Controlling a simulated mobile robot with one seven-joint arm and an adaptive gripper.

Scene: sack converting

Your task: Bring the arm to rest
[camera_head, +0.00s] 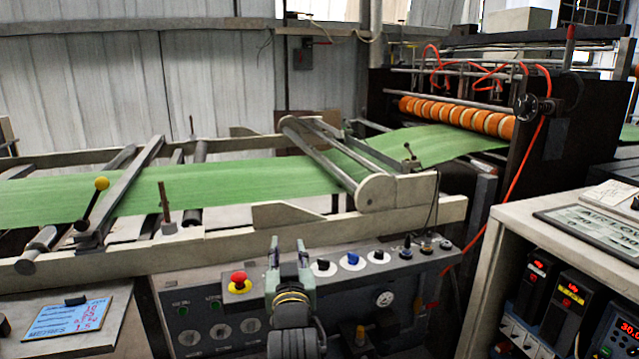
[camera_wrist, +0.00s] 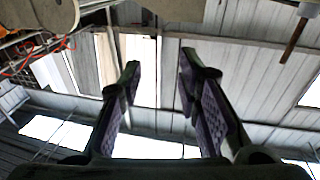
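My gripper (camera_head: 288,252) stands upright at the bottom middle of the head view, in front of the control panel (camera_head: 210,318) of the sack machine. Its two fingers point up and are apart, with nothing between them. In the wrist view the gripper (camera_wrist: 158,75) is also open and empty, with its two fingers spread against the roof and skylights. My wrist and part of my forearm show below the fingers in the head view. They hide a part of the panel.
A red stop button (camera_head: 239,280) and several knobs sit on the panel near my gripper. A green web (camera_head: 260,178) runs across the machine to orange rollers (camera_head: 455,115). A cabinet (camera_head: 520,235) stands at right, and a blue card (camera_head: 68,320) lies at lower left.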

